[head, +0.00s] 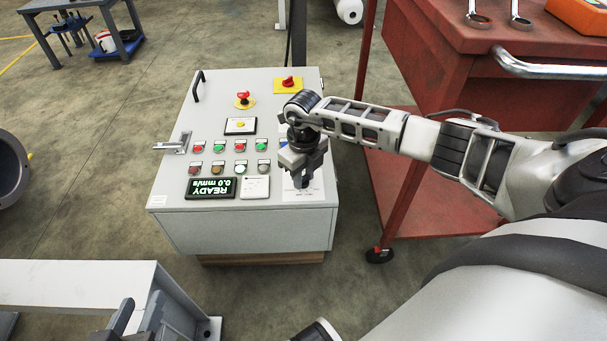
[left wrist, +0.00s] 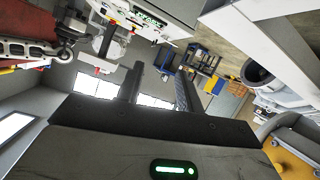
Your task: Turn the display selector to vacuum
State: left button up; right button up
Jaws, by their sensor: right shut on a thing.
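The grey control cabinet (head: 250,225) stands in the middle of the head view, with its sloped panel facing up. Its display (head: 211,188) glows green and reads READY 0.0 mm/s, upside down in the picture. My right gripper (head: 304,185) points down at the panel's near right corner, over a white label (head: 312,193). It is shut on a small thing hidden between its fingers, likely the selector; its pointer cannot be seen. My left gripper (head: 138,318) is at the bottom left, apart from the cabinet. In the left wrist view its fingers (left wrist: 160,88) are spread and empty.
Push buttons (head: 240,146), a red emergency stop (head: 243,98) and a red switch on yellow (head: 289,83) sit on the panel. A red tool cart (head: 440,60) stands close on the right. A light grey beam (head: 75,285) lies near my left gripper.

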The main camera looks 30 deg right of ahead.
jog(key=n, duration=0.2)
jog(key=shift+n, duration=0.4)
jog(key=shift+n+b, duration=0.35)
jog(key=shift+n, duration=0.55)
jog(key=n, duration=0.3)
jog(key=shift+d+n+b, duration=0.1)
jog(key=shift+n+b, duration=0.2)
jog(key=shift+b, duration=0.05)
jog(key=n, duration=0.2)
jog(key=shift+w+n, duration=0.1)
jog(key=shift+n, duration=0.3)
jog(key=n+b, duration=0.1)
jog(key=n, duration=0.1)
jog(key=shift+n, duration=0.3)
jog(key=n+b, duration=0.1)
jog(key=n, duration=0.5)
jog(key=shift+n, duration=0.4)
pick_arm(q)
jog(key=shift+w+d+r+n+t+h+b, duration=0.1)
jog(key=shift+d+r+n+t+h+b, duration=0.1)
jog(key=shift+d+r+t+h, duration=0.25)
jog(key=shift+d+r+n+t+h+b, duration=0.1)
jog(key=shift+d+r+n+t+h, duration=0.15)
jog(key=shift+r+h, duration=0.25)
pick_arm(e)
jog(key=shift+n, duration=0.3)
pick_arm(q)
jog(key=shift+r, duration=0.15)
pick_arm(e)
jog(key=shift+n, duration=0.3)
